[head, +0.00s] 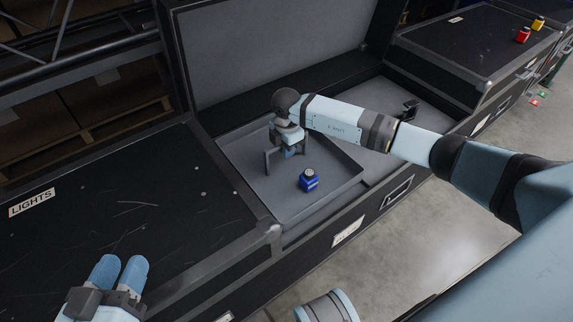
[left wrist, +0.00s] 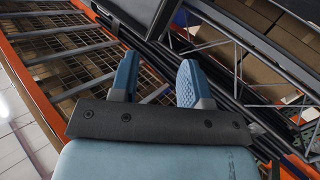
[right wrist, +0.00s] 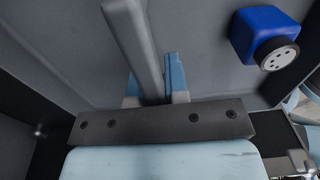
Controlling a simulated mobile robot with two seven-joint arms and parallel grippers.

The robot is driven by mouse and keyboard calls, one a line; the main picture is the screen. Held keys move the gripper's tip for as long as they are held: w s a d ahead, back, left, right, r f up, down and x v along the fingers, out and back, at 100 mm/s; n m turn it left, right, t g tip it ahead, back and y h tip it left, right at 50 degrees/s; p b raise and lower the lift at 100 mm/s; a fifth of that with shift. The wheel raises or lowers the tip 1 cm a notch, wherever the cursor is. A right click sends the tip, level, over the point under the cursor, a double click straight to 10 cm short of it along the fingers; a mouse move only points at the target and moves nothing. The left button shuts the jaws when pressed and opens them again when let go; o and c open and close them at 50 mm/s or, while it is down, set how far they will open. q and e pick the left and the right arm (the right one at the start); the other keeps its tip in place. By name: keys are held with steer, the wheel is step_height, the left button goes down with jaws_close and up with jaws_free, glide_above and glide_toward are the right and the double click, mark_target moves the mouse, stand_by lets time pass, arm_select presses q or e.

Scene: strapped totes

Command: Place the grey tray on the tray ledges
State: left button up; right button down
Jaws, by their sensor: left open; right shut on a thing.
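The grey tray (head: 262,200) is a shallow open tray in the left part of the open black case. A blue block (head: 309,180) with a round light top stands in it, and shows in the right wrist view (right wrist: 265,35). My right gripper (head: 287,143) is over the tray, shut on its upright grey handle (right wrist: 137,45), which rises between the fingers. My left gripper (head: 121,264) is open and empty above the closed case lid at lower left, away from the tray. I cannot make out the tray ledges or whether the tray touches them.
The case's raised lid (head: 265,50) stands behind the tray. A grey compartment with a dark handle-like piece (head: 408,109) lies to the right. A closed lid marked LIGHTS (head: 70,235) is at left. Red (head: 523,35) and yellow (head: 538,23) blocks stand on the far-right case.

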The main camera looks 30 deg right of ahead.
mark_target(287, 164)
steer(key=shift+f, duration=0.5)
step_height(287, 164, down, 3)
steer(key=shift+f+b, duration=0.15)
steer(key=shift+b, duration=0.75)
steer(key=shift+f, duration=0.4)
arm_select(q)
steer(key=shift+w+a+r+m+t, duration=0.2)
steer(key=shift+w+m+t, duration=0.05)
steer(key=shift+w+m, duration=0.15)
steer(key=shift+w+a+r+m+t, duration=0.15)
steer(key=shift+w+a+m+t, duration=0.1)
steer(key=shift+m, duration=0.15)
arm_select(e)
steer(key=shift+r, duration=0.1)
arm_select(q)
steer(key=shift+d, duration=0.1)
arm_select(e)
steer(key=c, duration=1.5)
jaws_free()
steer(key=shift+f, duration=0.2)
steer(key=o, duration=0.4)
arm_select(q)
steer(key=shift+f, duration=0.1)
